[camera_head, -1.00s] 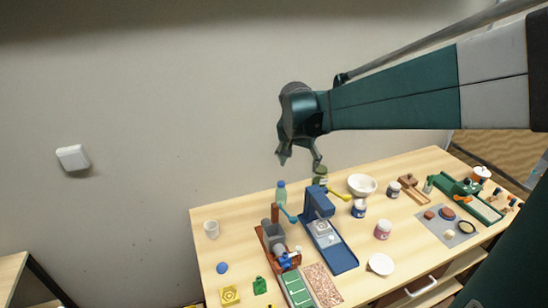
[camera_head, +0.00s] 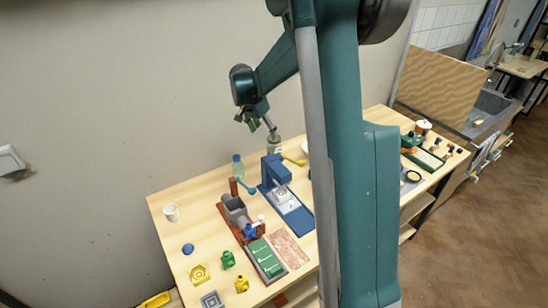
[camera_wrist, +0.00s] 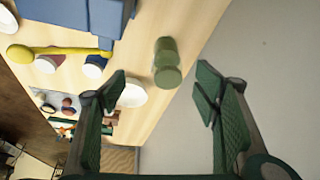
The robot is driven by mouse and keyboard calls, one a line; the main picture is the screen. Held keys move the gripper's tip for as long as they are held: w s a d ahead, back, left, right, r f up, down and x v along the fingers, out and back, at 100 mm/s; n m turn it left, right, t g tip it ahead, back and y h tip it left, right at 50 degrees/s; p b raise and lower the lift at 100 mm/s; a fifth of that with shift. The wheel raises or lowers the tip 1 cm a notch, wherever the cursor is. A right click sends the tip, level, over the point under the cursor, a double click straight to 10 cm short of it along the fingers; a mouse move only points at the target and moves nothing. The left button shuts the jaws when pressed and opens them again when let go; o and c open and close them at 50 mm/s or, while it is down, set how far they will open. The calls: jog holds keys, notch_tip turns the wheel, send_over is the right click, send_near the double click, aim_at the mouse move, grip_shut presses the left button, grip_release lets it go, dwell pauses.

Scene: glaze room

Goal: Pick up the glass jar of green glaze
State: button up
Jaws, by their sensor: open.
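The glass jar of green glaze (camera_head: 273,144) stands at the back of the wooden table, behind the blue press. No contact with the jar shows.
The blue press (camera_head: 285,192) and a bottle (camera_head: 237,166) stand near the jar. A white bowl (camera_wrist: 131,93) and a yellow-handled tool (camera_wrist: 50,50) lie nearby in the wrist view. My arm hides the table's middle right. The wall is close behind.

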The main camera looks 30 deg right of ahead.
aim_at(278, 148)
jog(key=w+d+f+m, duration=0.1)
jog(key=d+f, duration=0.1)
jog(key=f, duration=0.1)
jog(key=w+d+f+m, duration=0.1)
jog(key=w+d+f, duration=0.1)
jog(key=d+f, duration=0.1)
jog(key=w+d+f+m+g, duration=0.1)
jog(key=d+f, duration=0.1)
jog(key=f, duration=0.1)
jog(key=shift+w+d+f, duration=0.25)
jog(key=shift+f, duration=0.1)
jog(key=shift+h, duration=0.3)
jog(key=shift+x, duration=1.3)
jog(key=shift+x, duration=2.6)
jog(key=shift+s+a, duration=0.1)
jog(key=shift+a, duration=0.05)
jog(key=shift+c, duration=0.7)
